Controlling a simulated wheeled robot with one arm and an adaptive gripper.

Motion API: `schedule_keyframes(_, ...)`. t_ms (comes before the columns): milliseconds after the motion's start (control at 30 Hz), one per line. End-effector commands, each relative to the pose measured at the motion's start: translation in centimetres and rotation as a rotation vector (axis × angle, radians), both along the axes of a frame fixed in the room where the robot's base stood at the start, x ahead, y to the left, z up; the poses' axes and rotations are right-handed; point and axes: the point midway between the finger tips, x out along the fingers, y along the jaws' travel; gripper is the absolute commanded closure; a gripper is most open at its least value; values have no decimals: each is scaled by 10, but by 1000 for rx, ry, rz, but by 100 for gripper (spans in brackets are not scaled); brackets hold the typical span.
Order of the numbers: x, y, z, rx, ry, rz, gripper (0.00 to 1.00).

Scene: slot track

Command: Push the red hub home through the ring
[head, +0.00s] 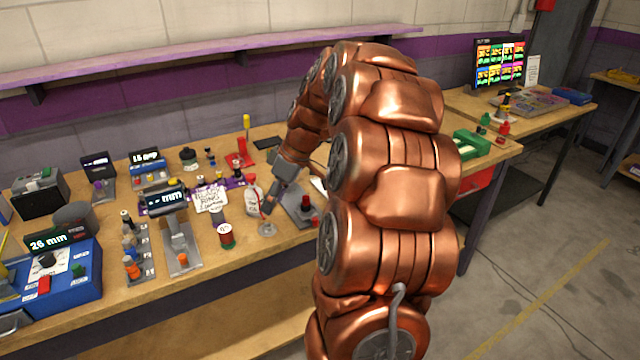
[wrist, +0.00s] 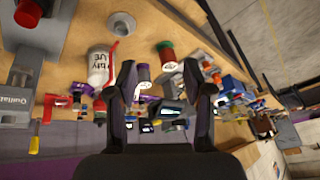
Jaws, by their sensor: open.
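A red round piece (head: 304,203), which looks like the red hub, stands on a grey plate (head: 297,213) right of my gripper (head: 269,206). It also shows at the top left corner of the wrist view (wrist: 28,12), partly cut off. A small grey round part with a raised centre (head: 267,229) lies near the front edge; it also shows in the wrist view (wrist: 122,23). I cannot tell whether it is the ring. My gripper is open and empty above the bench, its two fingers apart in the wrist view (wrist: 160,85).
A white glue bottle (head: 251,195) stands close left of my gripper. A red-and-green spool (head: 226,236) is farther left. Several parts, displays and a blue box (head: 65,275) crowd the left bench. The bench (head: 235,262) is bare along its front edge.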

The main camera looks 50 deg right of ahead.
Motion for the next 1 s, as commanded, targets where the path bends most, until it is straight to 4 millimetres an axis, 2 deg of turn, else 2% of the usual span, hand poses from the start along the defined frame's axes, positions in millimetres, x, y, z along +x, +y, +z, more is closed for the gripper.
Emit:
schedule_keyframes(33,3,-28,-7,-7,-31,-9,49)
schedule_keyframes(200,2,-101,-18,-49,-121,-1,49)
schedule_keyframes(300,-2,-128,-24,-68,-150,2,49)
schedule_keyframes(400,-4,-144,-27,-83,-168,3,49)
schedule_keyframes(633,1,-147,-39,-89,-176,7,49)
schedule_keyframes(1000,23,-135,-82,-86,-173,8,49)
